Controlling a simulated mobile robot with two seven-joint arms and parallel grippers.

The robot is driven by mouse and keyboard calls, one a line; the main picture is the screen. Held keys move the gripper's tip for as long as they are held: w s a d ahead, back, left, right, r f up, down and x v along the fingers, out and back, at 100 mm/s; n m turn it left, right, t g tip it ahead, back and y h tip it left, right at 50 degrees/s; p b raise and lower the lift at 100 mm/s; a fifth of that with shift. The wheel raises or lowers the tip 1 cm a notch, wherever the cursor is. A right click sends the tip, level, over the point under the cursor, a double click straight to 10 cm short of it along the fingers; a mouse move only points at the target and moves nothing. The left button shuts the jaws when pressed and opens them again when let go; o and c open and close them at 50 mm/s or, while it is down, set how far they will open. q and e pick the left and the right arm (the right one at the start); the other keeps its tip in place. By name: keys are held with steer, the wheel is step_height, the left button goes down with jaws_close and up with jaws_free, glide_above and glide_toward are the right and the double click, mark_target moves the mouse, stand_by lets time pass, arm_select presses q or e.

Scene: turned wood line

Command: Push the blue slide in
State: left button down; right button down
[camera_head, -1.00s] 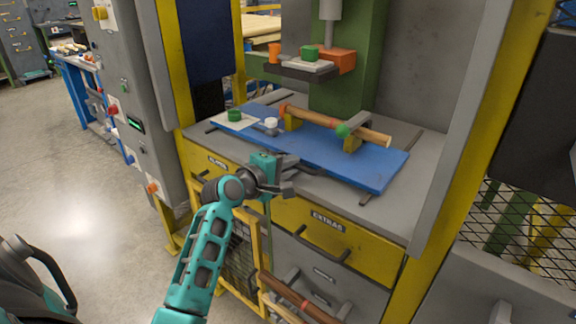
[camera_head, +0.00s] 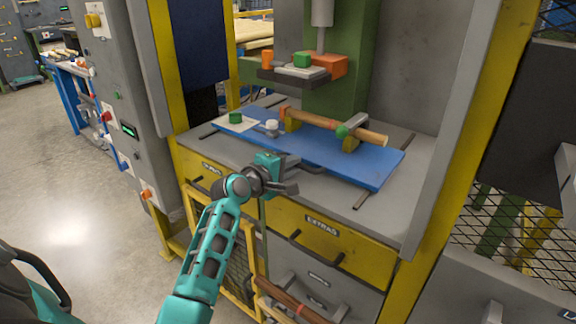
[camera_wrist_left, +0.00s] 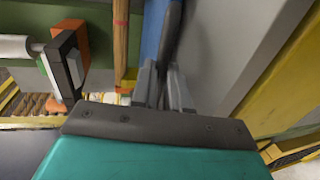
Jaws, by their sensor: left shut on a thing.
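The blue slide (camera_head: 372,170) is a flat blue board on the grey machine table. Its dark handle (camera_head: 308,167) runs along the front edge. My left gripper (camera_head: 288,177) is at the left part of this handle and shut on it. In the left wrist view the fingers (camera_wrist_left: 163,85) close around the dark handle (camera_wrist_left: 170,35), beside a strip of the blue slide (camera_wrist_left: 152,30). The slide carries a wooden rod (camera_head: 330,122) on yellow supports, a white pad with a green piece (camera_head: 235,117) and a small white knob (camera_head: 271,125). My right gripper is not seen.
A press head (camera_head: 322,12) hangs over a bed with an orange block (camera_head: 328,65) behind the slide. Dark rails (camera_head: 363,200) show on the table (camera_head: 405,200). Yellow posts (camera_head: 460,120) flank the opening. Drawers, one labelled EXTRAS (camera_head: 320,228), lie below.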

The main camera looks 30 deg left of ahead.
arm_select(q)
steer(key=c, duration=1.5)
jaws_free()
steer(key=shift+w+r, duration=0.1)
steer(key=shift+r, duration=0.05)
steer(key=shift+o, duration=0.5)
steer(key=shift+w, duration=0.15)
steer(key=shift+s, duration=0.4)
steer(key=p+v, duration=0.1)
steer(key=v, duration=1.1)
steer(key=shift+s+a, duration=0.1)
